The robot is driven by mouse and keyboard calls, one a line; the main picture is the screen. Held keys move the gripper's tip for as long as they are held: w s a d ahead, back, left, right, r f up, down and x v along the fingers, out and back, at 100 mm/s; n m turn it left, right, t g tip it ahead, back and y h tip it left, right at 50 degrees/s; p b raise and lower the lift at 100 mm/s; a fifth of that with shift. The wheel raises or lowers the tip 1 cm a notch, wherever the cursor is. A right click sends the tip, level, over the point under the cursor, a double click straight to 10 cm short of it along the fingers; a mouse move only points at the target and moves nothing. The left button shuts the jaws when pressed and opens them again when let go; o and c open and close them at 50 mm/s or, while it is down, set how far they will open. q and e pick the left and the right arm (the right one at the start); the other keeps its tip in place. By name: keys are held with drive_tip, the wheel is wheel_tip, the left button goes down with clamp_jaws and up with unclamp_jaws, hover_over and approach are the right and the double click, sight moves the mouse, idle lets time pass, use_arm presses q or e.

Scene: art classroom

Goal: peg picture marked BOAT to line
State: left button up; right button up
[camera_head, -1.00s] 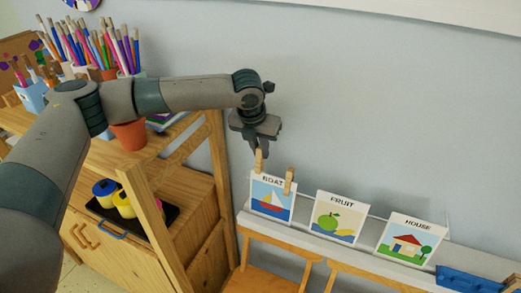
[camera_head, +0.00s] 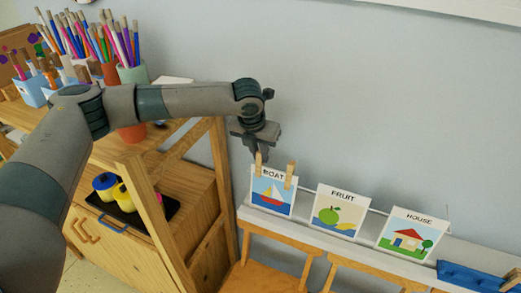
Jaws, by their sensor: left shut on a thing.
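The BOAT picture (camera_head: 272,193), a white card with a red sailboat on blue, stands upright at the left end of the row. A wooden peg (camera_head: 291,172) sits on its top right edge. A second wooden peg (camera_head: 258,166) is at its top left edge. My left gripper (camera_head: 261,156) points down from above and is shut at the second peg, partly hiding the card's top edge. A thin pale line (camera_head: 377,211) shows faintly between the cards. My right gripper is not in view.
The FRUIT picture (camera_head: 339,211) and HOUSE picture (camera_head: 407,236) stand to the right along a white ledge (camera_head: 317,241). A blue tray (camera_head: 467,277) is at the ledge's right. A wooden shelf with brush pots (camera_head: 131,130) and paint jars (camera_head: 105,184) stands left. The wall above is clear.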

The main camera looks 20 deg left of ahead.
use_arm(q)
drive_tip(key=shift+f, duration=0.35)
idle(0.4)
drive_tip(key=o, duration=0.9)
drive_tip(key=shift+o, duration=1.2)
